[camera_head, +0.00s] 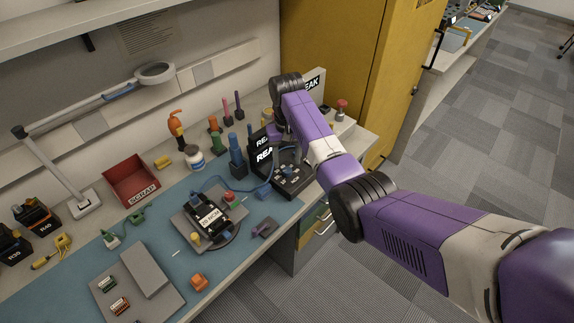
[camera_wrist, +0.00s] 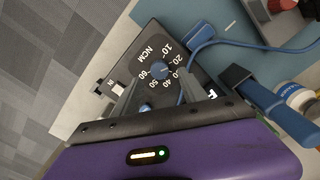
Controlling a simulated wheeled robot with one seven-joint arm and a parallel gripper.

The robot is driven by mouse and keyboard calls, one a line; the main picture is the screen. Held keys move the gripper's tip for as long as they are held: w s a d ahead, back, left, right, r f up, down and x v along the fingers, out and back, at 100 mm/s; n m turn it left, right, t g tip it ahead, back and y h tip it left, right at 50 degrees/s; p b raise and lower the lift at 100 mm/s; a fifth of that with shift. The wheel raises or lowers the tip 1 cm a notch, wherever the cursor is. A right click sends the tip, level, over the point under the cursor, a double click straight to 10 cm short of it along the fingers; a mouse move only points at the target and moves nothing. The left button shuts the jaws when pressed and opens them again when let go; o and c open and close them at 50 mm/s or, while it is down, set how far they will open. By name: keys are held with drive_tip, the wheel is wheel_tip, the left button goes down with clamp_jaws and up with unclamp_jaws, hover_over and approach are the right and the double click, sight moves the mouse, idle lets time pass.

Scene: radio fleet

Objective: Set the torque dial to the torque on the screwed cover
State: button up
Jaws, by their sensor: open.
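The torque dial is a small blue knob (camera_wrist: 162,70) on a black box (camera_wrist: 190,50) marked NCM, ringed by white numbers from 10 to 60. I cannot tell which number the knob points at. The box also shows in the head view (camera_head: 292,180), at the right end of the bench. My gripper (camera_wrist: 158,92) is open, its fingers spread close to the knob, and no object shows between them. A dark radio unit (camera_head: 208,218) with a white label sits on a round stand in the head view. I cannot make out a torque figure on its cover.
A blue tool (camera_head: 237,157) stands beside the box, and a white bottle (camera_head: 194,157) stands left of it. A blue cable runs across the mat. A red scrap bin (camera_head: 131,181) is at the back left. A yellow cabinet (camera_head: 345,55) stands behind my arm.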

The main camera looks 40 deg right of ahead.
sight(287, 169)
drive_tip(key=shift+r, duration=2.15)
